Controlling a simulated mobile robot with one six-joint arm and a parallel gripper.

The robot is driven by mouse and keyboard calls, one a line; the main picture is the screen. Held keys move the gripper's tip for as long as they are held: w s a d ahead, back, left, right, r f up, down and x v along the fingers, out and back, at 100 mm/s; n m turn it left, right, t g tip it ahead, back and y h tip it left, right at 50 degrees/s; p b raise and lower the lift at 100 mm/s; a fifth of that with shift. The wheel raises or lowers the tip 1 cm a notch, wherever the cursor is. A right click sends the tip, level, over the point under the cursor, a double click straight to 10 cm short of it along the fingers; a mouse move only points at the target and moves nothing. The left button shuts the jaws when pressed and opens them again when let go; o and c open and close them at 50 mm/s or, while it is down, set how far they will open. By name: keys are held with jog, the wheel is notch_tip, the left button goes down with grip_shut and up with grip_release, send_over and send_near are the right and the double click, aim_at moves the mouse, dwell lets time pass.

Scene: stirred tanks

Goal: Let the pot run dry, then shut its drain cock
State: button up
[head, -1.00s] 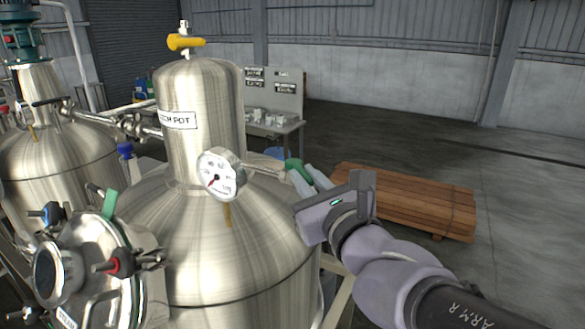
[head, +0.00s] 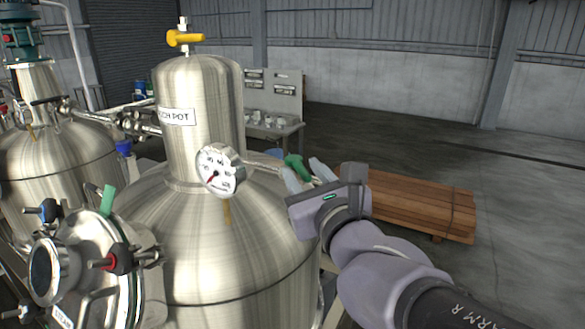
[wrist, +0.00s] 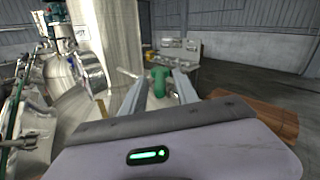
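The steel pot (head: 215,245), its label partly readable as "CH POT", stands in the middle of the head view with a round dial gauge (head: 220,171) on its front. A green handle or fitting (head: 296,166) shows by a pipe to the right of the pot's neck; I cannot tell whether it is the drain cock. In the wrist view the green fitting (wrist: 160,80) lies ahead, between my fingers. My gripper (head: 306,174) is open and empty beside the pot's right shoulder, with no clear contact. The liquid inside the pot and any outflow are hidden.
A yellow-handled valve (head: 184,39) tops the pot. A round steel hatch with knobs (head: 95,270) is at front left. Another tank (head: 55,155) stands at left. A grey bench (head: 272,125) is behind, and stacked timber (head: 425,205) lies right. Floor beyond the timber is clear.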

jog(key=b+v, duration=0.3)
jog(key=v, duration=0.9)
jog(key=shift+s, duration=0.1)
